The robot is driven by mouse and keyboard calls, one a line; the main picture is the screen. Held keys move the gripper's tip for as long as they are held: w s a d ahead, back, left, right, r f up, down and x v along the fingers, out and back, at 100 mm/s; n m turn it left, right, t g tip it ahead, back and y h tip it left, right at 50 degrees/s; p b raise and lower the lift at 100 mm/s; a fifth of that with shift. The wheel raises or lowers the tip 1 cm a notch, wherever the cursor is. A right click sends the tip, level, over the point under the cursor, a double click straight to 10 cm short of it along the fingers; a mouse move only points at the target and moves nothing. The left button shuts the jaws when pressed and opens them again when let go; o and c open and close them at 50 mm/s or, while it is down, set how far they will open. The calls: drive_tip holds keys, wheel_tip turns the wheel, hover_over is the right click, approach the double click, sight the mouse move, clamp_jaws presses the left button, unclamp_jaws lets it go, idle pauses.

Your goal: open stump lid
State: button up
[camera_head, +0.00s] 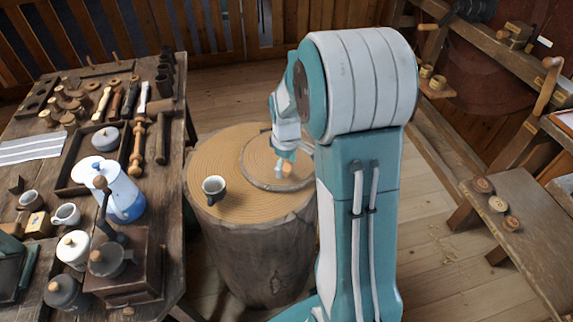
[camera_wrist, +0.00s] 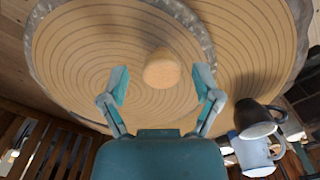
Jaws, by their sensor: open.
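The stump (camera_head: 258,250) stands upright on the floor beside the table. Its round lid (camera_head: 252,165) lies flat on the stump top, toward the right, partly hidden by my arm. The lid (camera_wrist: 80,60) fills much of the wrist view, with a pale wooden knob (camera_wrist: 162,69) at its middle. My gripper (camera_head: 283,165) is over the lid at the knob. In the wrist view my gripper (camera_wrist: 163,90) is open, with one finger on each side of the knob and gaps between. I cannot tell how high the fingertips are above the lid.
A dark mug (camera_head: 214,188) stands on the stump top left of the lid. The crowded table (camera_head: 165,240) holds a blue-white pot (camera_head: 122,192), a grinder (camera_head: 128,265) and turned tools. A bench (camera_head: 530,245) with small spools is at right.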

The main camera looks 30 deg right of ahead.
drive_tip(key=shift+a, duration=0.25)
drive_tip(key=shift+d, duration=0.2)
clamp_jaws()
drive_tip(key=shift+a, duration=0.1)
